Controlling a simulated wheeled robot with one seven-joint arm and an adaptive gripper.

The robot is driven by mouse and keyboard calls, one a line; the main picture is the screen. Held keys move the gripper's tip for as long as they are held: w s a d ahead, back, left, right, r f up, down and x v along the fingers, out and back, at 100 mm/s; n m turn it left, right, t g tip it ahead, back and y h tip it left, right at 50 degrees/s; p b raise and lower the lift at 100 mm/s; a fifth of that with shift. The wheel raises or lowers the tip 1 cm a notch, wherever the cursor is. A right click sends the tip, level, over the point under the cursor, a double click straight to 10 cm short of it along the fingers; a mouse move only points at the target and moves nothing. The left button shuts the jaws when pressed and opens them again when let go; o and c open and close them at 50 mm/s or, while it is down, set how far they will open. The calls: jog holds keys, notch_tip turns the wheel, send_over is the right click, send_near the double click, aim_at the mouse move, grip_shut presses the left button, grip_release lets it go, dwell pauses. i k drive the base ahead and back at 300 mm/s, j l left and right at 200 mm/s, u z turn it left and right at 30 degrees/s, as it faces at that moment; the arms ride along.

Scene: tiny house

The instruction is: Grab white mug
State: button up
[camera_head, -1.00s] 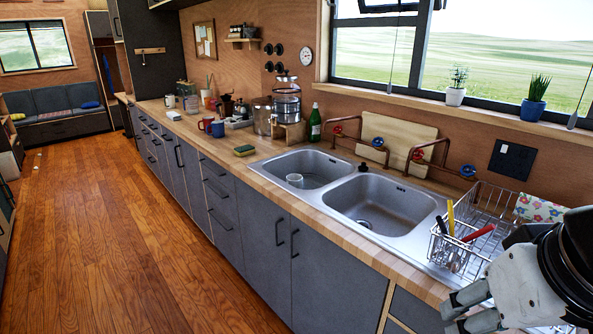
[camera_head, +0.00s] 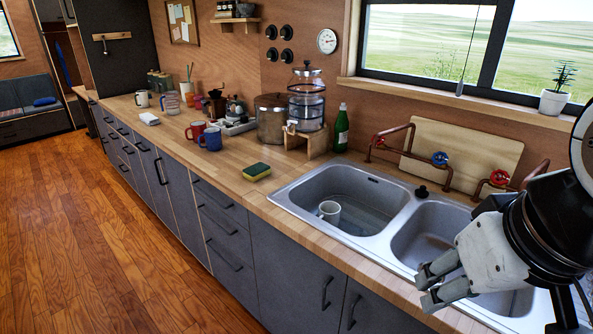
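A white mug (camera_head: 329,211) stands in the left sink basin, near its front wall. Another whitish mug (camera_head: 142,99) stands far back on the counter. My gripper (camera_head: 428,288) is at the lower right, over the front edge of the right basin. It is to the right of the sink mug and apart from it. Its two fingers point left with a gap between them, and nothing shows in them.
A yellow-green sponge (camera_head: 257,172) lies on the counter left of the sink. Red (camera_head: 195,133) and blue (camera_head: 211,139) mugs, a steel pot (camera_head: 271,118) and a green bottle (camera_head: 341,129) stand behind. Copper taps (camera_head: 440,158) rise behind the sink. The floor at left is clear.

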aim_at(329, 210)
jog(key=i+j+z, duration=0.25)
jog(key=i+j, duration=0.2)
jog(key=j, duration=0.3)
jog(key=i+j+z, duration=0.15)
jog(key=j, duration=0.25)
jog(key=i, duration=0.1)
